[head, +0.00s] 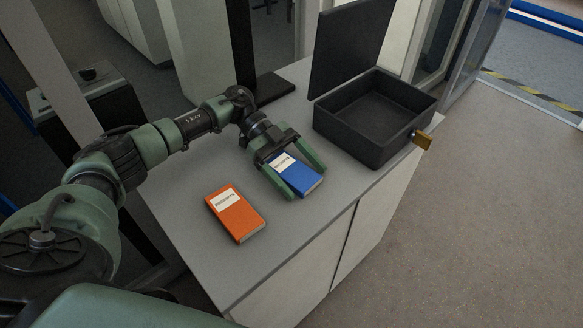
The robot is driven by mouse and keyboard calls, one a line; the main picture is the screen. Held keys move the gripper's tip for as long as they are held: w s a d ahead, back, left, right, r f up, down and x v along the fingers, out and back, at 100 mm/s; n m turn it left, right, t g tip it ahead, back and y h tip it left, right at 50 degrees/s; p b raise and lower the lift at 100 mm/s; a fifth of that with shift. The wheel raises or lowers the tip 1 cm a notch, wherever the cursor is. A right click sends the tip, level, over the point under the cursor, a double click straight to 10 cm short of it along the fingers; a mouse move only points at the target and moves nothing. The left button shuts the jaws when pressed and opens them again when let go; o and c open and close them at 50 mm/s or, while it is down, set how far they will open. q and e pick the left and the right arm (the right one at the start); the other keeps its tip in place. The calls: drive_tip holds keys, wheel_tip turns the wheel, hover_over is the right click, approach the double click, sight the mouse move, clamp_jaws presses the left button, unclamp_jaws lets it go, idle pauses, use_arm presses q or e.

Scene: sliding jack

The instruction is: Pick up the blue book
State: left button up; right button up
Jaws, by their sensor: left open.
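The blue book (301,179) lies flat on the grey cabinet top, with a white label near its upper end. My left gripper (305,178) is open above it, its two green fingers on either side of the book. The near finger runs along the book's left side and the far finger along its right side. The gripper's body hides the book's upper end. I cannot tell whether the fingers touch the book. My right gripper is not in view.
An orange book (240,221) with a white label lies left of the blue one. A black open box (345,130) with a raised lid (350,45) stands to the right, a brass padlock (421,140) at its corner. The grey cabinet top (190,200) is clear around the books.

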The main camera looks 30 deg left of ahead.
use_arm(q)
drive_tip(key=c, duration=1.5)
drive_tip(key=shift+r, duration=0.1)
drive_tip(key=shift+c, duration=0.2)
